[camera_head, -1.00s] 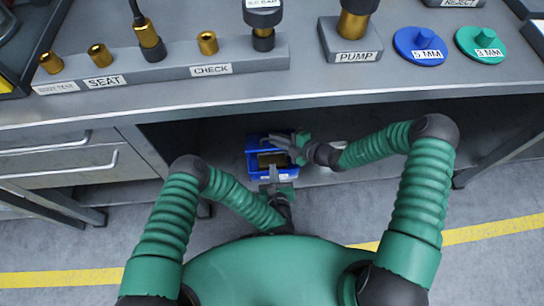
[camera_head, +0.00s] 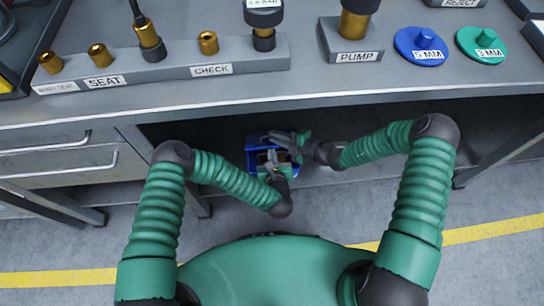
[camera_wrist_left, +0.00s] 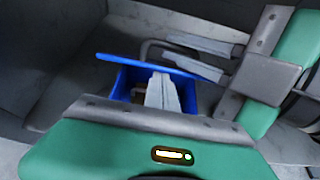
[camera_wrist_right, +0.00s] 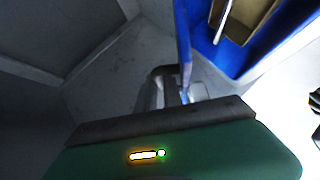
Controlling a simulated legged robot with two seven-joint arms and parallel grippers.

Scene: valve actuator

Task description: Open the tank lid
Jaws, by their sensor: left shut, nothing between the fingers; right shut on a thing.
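The blue tank (camera_head: 252,163) is a small open-topped box under the bench in the head view. Its blue lid (camera_wrist_left: 160,66) is a thin plate standing raised along the tank's far side in the left wrist view. My right gripper (camera_head: 292,140) is shut on the lid's edge; the lid (camera_wrist_right: 183,40) runs into its fingers (camera_wrist_right: 175,92) in the right wrist view. My left gripper (camera_head: 268,158) is shut and empty, its fingers (camera_wrist_left: 163,95) over the tank's opening, partly hiding it. Whether they touch the tank or lid, I cannot tell. A tan insert (camera_wrist_right: 250,14) shows inside.
The bench top (camera_head: 180,95) overhangs the tank. It carries a rack with brass parts (camera_head: 207,43), a pump block (camera_head: 352,40), a blue disc (camera_head: 420,46) and a green disc (camera_head: 481,43). Drawers (camera_head: 60,160) stand to the left. The floor in front is clear.

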